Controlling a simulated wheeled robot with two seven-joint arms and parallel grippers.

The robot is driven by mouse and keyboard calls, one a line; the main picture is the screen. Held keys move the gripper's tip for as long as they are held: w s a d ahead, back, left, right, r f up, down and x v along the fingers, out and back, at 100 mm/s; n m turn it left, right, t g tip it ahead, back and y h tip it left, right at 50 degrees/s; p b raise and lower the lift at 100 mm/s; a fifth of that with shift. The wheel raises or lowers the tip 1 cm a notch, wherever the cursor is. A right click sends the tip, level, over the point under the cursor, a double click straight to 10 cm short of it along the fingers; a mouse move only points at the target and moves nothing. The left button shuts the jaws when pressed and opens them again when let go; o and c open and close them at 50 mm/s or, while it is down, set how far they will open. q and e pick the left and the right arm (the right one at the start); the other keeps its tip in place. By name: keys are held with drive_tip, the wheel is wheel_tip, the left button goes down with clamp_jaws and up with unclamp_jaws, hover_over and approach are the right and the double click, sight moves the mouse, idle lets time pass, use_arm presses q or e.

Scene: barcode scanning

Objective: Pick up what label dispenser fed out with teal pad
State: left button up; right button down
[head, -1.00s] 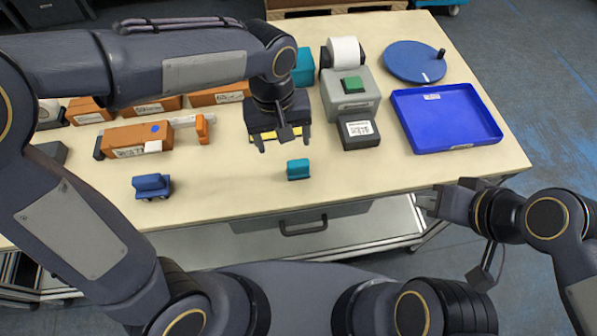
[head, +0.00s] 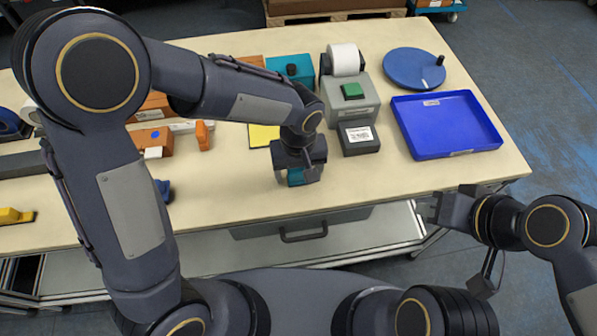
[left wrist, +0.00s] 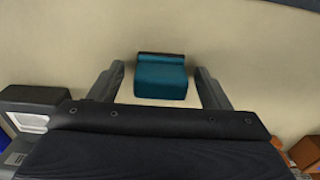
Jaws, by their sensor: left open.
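The teal pad (left wrist: 161,82) stands on the table between the two spread fingers of my left gripper (left wrist: 160,71) in the left wrist view, with a gap on each side. In the head view my left gripper (head: 294,182) hides most of the teal pad (head: 296,177). My left gripper is open and holds nothing. The grey label dispenser (head: 366,101) has a green button and a white roll behind it. A white printed label (head: 359,134) lies on the dark block at its front. My right gripper (head: 428,207) is off the table's front right edge; its jaw gap is unclear.
A blue tray (head: 399,127) and a round blue turntable (head: 412,66) are right of the dispenser. A yellow sheet (head: 262,137) lies left of my left gripper. Orange boxes (head: 160,140) are partly behind my left arm. The table front right of the pad is clear.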

use_arm(q)
drive_tip(key=shift+c, duration=0.4)
drive_tip(key=c, duration=1)
drive_tip(key=shift+r, duration=0.2)
drive_tip(key=shift+r, duration=0.25)
wheel_tip(320, 180, up, 2)
drive_tip(key=shift+r, duration=0.15)
drive_tip(key=s+r+b, duration=0.2)
drive_tip(key=s+r, duration=0.8)
drive_tip(key=s, duration=0.4)
drive_tip(key=shift+d, duration=0.35)
